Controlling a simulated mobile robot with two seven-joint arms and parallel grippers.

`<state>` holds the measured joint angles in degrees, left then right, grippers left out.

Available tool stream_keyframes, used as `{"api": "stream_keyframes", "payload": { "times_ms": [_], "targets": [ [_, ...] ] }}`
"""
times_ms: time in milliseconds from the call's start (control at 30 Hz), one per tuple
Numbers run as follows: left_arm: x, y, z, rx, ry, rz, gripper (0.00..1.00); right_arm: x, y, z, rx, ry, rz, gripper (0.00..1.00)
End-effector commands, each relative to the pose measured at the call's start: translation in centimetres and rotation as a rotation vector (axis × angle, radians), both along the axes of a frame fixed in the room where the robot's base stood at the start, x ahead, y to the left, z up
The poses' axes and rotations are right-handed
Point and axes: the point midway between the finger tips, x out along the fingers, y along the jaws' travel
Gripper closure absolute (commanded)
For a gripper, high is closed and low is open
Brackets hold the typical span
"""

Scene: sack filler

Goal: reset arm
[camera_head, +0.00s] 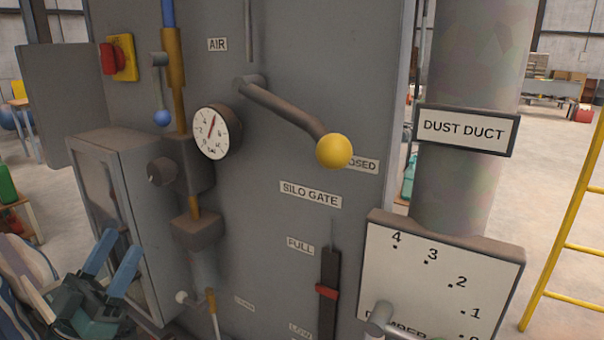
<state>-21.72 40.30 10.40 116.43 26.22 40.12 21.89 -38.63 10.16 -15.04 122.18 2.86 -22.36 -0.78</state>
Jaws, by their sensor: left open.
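My left gripper (112,266) is at the lower left, with its two blue fingers apart and nothing between them. It is in front of the small grey cabinet on the panel and apart from the controls. The grey panel (290,60) carries a silo gate lever (285,108) with a yellow ball knob (335,151). The lever slopes down to the right, and its knob partly covers a label ending in "OSED". My right gripper is not in view.
A pressure gauge (212,133), a red knob (108,59) and a blue-tipped air lever (162,118) are on the panel. A damper dial plate (440,275) stands at the lower right beneath the dust duct (465,70). A yellow ladder (572,215) is at the right edge.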

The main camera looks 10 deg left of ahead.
Motion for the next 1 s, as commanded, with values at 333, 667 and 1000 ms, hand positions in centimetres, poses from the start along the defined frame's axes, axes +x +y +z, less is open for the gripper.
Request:
{"api": "stream_keyframes", "payload": {
  "times_ms": [333, 667, 1000],
  "targets": [
    [-0.7, -8.7, -18.2, 0.159, 0.691, 0.135, 0.41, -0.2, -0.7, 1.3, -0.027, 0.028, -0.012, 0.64],
    [-9.1, -18.8, -29.8, 0.405, 1.225, 0.088, 0.41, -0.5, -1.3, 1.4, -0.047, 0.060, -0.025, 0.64],
    [-10.5, -19.9, -31.0, 0.443, 1.284, 0.074, 0.41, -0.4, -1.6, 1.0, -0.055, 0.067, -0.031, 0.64]
  ]
}}
